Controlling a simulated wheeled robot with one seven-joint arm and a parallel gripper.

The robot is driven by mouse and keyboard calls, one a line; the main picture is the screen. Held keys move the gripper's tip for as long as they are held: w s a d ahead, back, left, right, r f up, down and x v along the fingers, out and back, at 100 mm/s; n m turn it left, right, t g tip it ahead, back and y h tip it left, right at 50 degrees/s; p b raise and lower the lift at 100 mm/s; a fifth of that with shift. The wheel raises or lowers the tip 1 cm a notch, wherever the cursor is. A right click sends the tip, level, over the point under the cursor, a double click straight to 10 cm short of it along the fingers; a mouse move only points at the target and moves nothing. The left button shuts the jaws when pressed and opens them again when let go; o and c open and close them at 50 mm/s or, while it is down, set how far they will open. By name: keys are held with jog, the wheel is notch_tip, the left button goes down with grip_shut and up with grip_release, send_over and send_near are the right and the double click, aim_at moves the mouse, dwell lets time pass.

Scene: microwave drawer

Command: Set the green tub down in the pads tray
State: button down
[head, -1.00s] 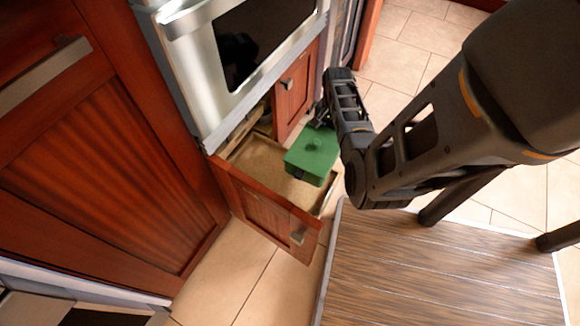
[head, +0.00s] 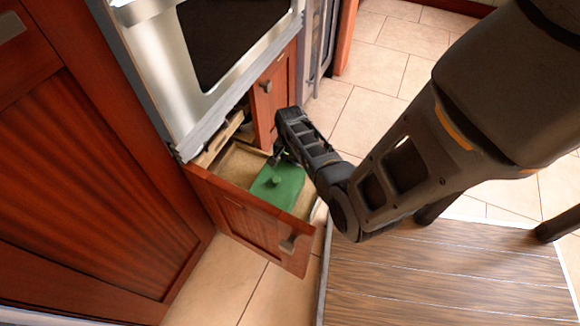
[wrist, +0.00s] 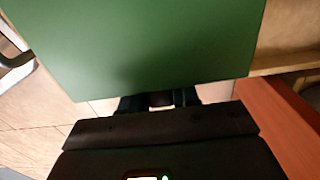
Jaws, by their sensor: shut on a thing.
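The green tub (head: 279,188) is a box with a small knob on its lid. In the head view it is down inside the open drawer (head: 232,160) under the microwave, at the drawer's right side. My gripper (head: 277,158) is shut on the tub at its far side; the fingertips are mostly hidden. In the wrist view the tub (wrist: 150,45) fills the upper middle, right in front of my gripper (wrist: 158,100). I cannot tell whether the tub touches the drawer floor. No pads or separate tray can be made out.
The wooden drawer front (head: 245,222) with its metal handle (head: 288,243) faces the front. The microwave (head: 225,45) stands above the drawer. A cabinet door (head: 272,92) is behind it. The drawer's left part is bare.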

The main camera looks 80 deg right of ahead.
jog(key=c, duration=0.8)
grip_release()
jog(key=shift+c, duration=0.2)
notch_tip(320, 180, up, 12)
jog(key=p, duration=0.6)
jog(key=shift+r, duration=0.1)
